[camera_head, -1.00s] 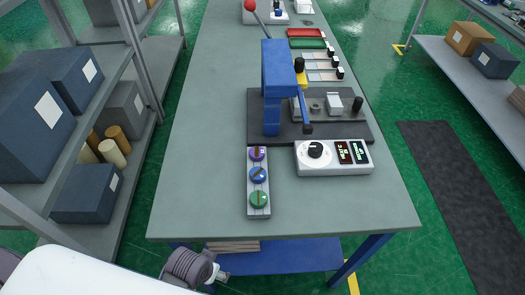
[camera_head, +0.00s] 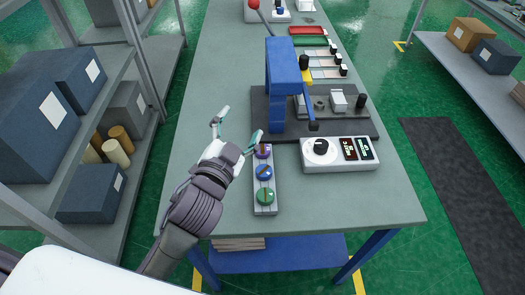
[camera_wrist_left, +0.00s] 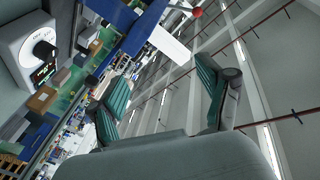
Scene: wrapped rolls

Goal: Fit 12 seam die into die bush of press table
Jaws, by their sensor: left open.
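My left gripper (camera_head: 239,126) is open and empty above the left side of the table, with one finger close to the purple die in the head view. Its two spread fingers also show in the left wrist view (camera_wrist_left: 160,92). A grey strip holder (camera_head: 265,210) bears a purple die (camera_head: 263,152), a blue die (camera_head: 264,171) and a green die (camera_head: 265,196). I cannot read which is the 12 seam die. The blue press (camera_head: 282,70) stands on a dark base plate (camera_head: 355,128). A small grey ring (camera_head: 320,105), perhaps the die bush, is on that plate. My right gripper is not in view.
A white control box (camera_head: 340,154) with a black dial sits right of the strip holder; it also shows in the left wrist view (camera_wrist_left: 28,45). Red (camera_head: 307,30) and green (camera_head: 310,41) trays lie farther back. The near right table top is clear.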

